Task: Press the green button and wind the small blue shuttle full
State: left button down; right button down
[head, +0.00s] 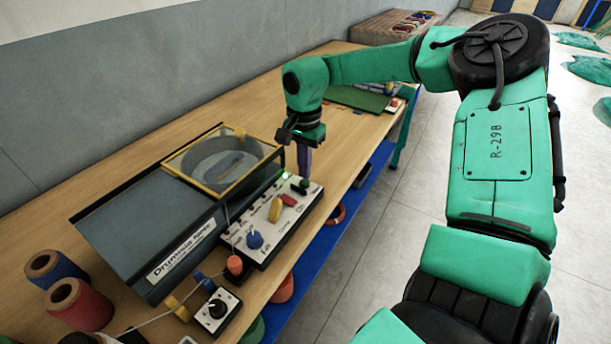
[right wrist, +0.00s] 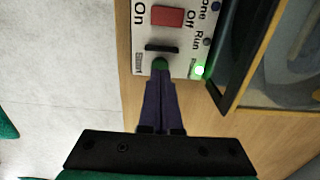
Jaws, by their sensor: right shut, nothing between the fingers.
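The green button (right wrist: 160,64) is on a white control panel (head: 248,222). My right gripper (right wrist: 162,82) is shut and empty, its fingertips at the button's edge in the right wrist view; I cannot tell whether it is pressed down. In the head view my right gripper (head: 303,172) points down over the panel's far end. A green lamp (right wrist: 198,71) near the word "Run" is lit. A bluish elongated shape (head: 231,165), perhaps the small blue shuttle, lies in the round chamber under a yellow-framed clear lid (head: 179,170). My left gripper is out of view.
Red (head: 80,305) and blue (head: 55,270) spools stand front left. A black-knobbed box (head: 217,310) sits near the bench edge.

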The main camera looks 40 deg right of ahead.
aim_at(304, 182)
jog(key=shift+f+b, duration=1)
jog(key=shift+f, duration=0.1)
dwell(0.3)
jog(key=shift+r, duration=0.15)
notch_tip(304, 182, up, 8)
jog(key=p, duration=0.5)
